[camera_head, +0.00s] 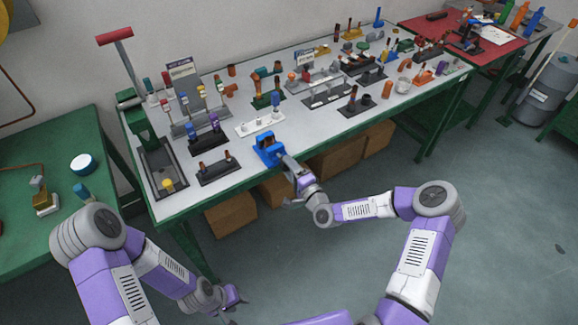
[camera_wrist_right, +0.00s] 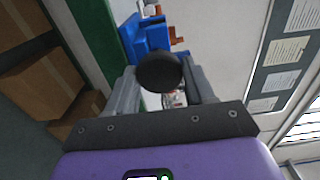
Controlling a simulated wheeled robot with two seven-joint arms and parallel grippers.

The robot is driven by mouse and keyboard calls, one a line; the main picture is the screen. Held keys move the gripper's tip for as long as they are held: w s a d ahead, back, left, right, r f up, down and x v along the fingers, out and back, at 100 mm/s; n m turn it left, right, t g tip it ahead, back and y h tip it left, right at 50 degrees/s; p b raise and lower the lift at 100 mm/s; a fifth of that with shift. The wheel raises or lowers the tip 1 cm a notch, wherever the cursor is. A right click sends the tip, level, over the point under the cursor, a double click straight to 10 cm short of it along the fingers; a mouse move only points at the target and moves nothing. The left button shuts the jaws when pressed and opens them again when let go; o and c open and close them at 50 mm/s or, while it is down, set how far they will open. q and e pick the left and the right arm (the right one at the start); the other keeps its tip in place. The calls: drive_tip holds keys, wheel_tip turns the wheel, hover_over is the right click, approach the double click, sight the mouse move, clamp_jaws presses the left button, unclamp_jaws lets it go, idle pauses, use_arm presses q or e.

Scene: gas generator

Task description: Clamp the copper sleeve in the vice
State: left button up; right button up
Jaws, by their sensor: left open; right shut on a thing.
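The blue vice (camera_head: 267,149) stands at the front edge of the grey-topped bench, and it fills the upper middle of the right wrist view (camera_wrist_right: 147,38). My right gripper (camera_head: 284,164) is at the vice's near side. In the right wrist view its fingers (camera_wrist_right: 163,86) are shut on a dark round knob (camera_wrist_right: 160,71) in front of the vice. An orange-brown piece (camera_wrist_right: 177,41) shows beside the blue body; I cannot tell whether it is the copper sleeve or sits between the jaws. My left gripper (camera_head: 234,300) is open and low over the floor, away from the bench.
The grey bench (camera_head: 221,134) carries several racks and small parts behind the vice. A white rack (camera_head: 259,123) stands close behind it, and a dark rack (camera_head: 217,170) to its left. Cardboard boxes (camera_head: 232,214) lie under the bench. A green table (camera_head: 32,237) stands left.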

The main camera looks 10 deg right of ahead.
drive_tip(key=shift+m+b, duration=0.6)
drive_tip(key=shift+m, duration=0.8)
drive_tip(key=shift+m+b, duration=0.5)
drive_tip(key=shift+m, duration=0.9)
drive_tip(key=o, duration=1.1)
drive_tip(key=shift+c, duration=0.2)
